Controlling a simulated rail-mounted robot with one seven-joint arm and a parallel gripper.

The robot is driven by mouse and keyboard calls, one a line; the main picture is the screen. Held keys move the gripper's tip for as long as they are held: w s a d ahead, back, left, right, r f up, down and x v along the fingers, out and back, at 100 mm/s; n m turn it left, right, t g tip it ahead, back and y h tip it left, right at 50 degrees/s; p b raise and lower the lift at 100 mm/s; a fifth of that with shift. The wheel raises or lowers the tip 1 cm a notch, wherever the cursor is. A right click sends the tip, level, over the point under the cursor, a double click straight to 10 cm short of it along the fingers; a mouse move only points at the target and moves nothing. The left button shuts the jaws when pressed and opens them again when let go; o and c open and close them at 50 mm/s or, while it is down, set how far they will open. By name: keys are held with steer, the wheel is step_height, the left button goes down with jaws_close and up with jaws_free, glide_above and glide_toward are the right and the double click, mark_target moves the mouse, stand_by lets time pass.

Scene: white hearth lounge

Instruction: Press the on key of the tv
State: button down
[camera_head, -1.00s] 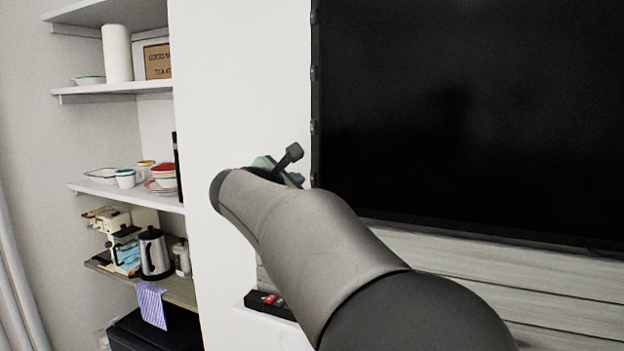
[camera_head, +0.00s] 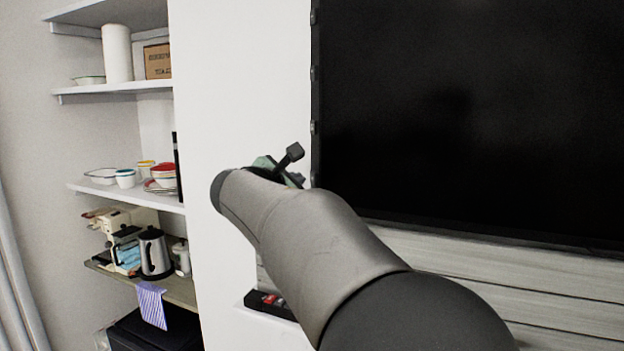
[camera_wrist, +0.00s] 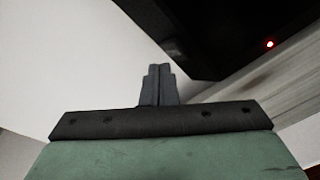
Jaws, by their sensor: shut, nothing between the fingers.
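The tv (camera_head: 470,110) is a large, dark, blank screen on the right in the head view. Several small bumps line its left edge; I cannot tell which is the on key. In the wrist view the tv's black body (camera_wrist: 235,25) fills the top right, with a small red light (camera_wrist: 269,43) glowing on it. A dark grey block (camera_wrist: 174,48) sits at its near edge. My gripper (camera_wrist: 158,68) is shut and empty, its tips pointing toward the wall and appearing just below that block; I cannot tell whether they touch anything. In the head view my arm mostly hides the gripper.
A white wall (camera_head: 240,80) lies left of the tv, and grey panelling (camera_head: 480,265) runs below it. Shelves (camera_head: 120,88) with dishes and a kettle (camera_head: 154,254) stand at the left. A dark box with red items (camera_head: 268,301) sits on a ledge below my arm.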

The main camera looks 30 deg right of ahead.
steer(key=shift+d, duration=0.4)
steer(key=shift+s+d, duration=0.15)
steer(key=shift+d, duration=0.3)
stand_by(0.5)
steer(key=shift+a, duration=0.85)
steer(key=a, duration=0.2)
steer(key=w+a, duration=0.1)
steer(key=a, duration=0.2)
steer(key=shift+w+b, duration=0.1)
steer(key=shift+b, duration=0.2)
stand_by(0.7)
